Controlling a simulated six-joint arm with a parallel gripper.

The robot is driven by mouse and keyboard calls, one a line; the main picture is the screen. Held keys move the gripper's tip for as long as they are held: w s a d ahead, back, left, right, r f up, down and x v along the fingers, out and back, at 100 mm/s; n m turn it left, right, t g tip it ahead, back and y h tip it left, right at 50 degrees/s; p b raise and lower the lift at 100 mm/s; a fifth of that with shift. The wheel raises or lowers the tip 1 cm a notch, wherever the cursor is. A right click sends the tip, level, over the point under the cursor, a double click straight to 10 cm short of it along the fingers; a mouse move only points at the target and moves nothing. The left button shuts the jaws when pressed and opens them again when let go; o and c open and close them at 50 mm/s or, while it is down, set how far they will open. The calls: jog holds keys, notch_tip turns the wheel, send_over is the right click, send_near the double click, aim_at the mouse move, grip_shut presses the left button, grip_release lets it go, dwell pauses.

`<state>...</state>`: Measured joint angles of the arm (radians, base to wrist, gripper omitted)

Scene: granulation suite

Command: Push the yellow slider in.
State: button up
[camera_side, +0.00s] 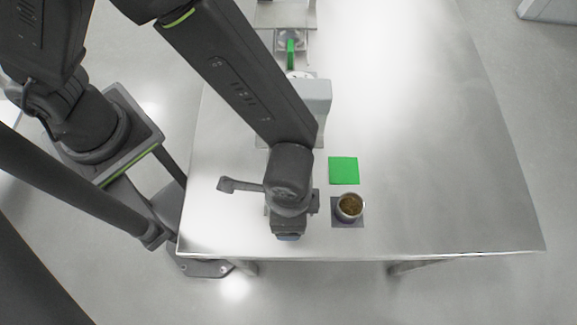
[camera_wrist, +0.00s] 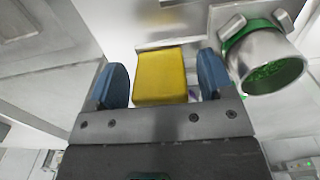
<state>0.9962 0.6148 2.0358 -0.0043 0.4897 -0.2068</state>
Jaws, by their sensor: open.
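The yellow slider (camera_wrist: 161,77) is a block with a flat face, seen in the wrist view in front of a metal housing (camera_wrist: 185,22). My gripper (camera_wrist: 163,83) has two blue fingers, spread apart, one to the left and one to the right of the slider in that view. Gaps show between the fingers and the slider; I cannot tell its depth relative to the fingertips. In the side view my gripper (camera_side: 288,237) points down near the table's front edge. The slider does not show there; my arm covers that part of the table.
A metal spout with a green ring (camera_wrist: 262,62) and green granules stands right of the slider. On the table (camera_side: 440,180) are a green square (camera_side: 343,171) and a cup of brown granules (camera_side: 349,206). A green lever (camera_side: 290,54) is at the back. The table's right side is clear.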

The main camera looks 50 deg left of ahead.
jog(key=c, duration=1.3)
jog(key=w+a, duration=0.9)
jog(key=o, duration=1.3)
jog(key=shift+s, duration=0.1)
jog(key=shift+d, duration=0.1)
notch_tip(320, 180, up, 14)
jog(key=shift+f, duration=0.15)
